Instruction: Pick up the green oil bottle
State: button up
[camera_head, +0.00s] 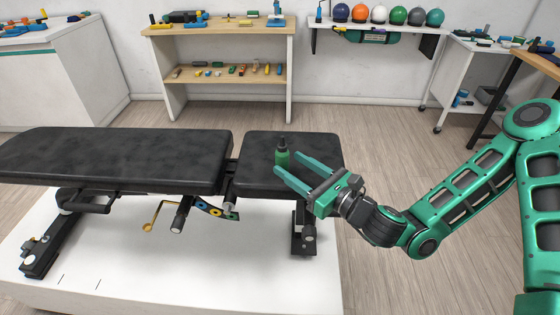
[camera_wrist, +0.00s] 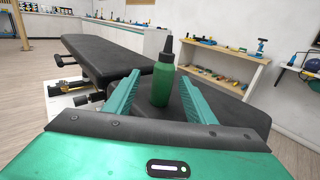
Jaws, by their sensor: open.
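The green oil bottle (camera_head: 282,154) with a black nozzle cap stands upright on the short black pad (camera_head: 258,176) of the bench. In the wrist view the bottle (camera_wrist: 162,84) stands between and slightly beyond my open fingers, with no visible contact. My gripper (camera_head: 296,170) comes in from the right, low over the pad, its two green fingers pointing at the bottle. In the wrist view my gripper (camera_wrist: 160,100) is open and empty. The lower part of the bottle is partly hidden by a finger in the head view.
The long bench pad (camera_head: 110,158) lies to the left, on a white platform (camera_head: 150,270). A wooden shelf unit (camera_head: 215,42) with small tools stands behind. A wall shelf (camera_head: 375,24) holds several coloured balls. The pad around the bottle is clear.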

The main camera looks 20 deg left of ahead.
aim_at(276, 150)
jog(key=shift+w+a+r, duration=0.1)
jog(key=shift+a+r, duration=0.15)
jog(key=shift+w+r+x, duration=0.1)
jog(key=shift+r+x, duration=0.1)
jog(key=shift+x, duration=1.45)
jog(key=shift+w+r+x, duration=0.15)
jog(key=shift+r+x, duration=0.05)
jog(key=shift+x, duration=1.5)
jog(key=shift+w+a, duration=0.4)
jog(key=c, duration=1.2)
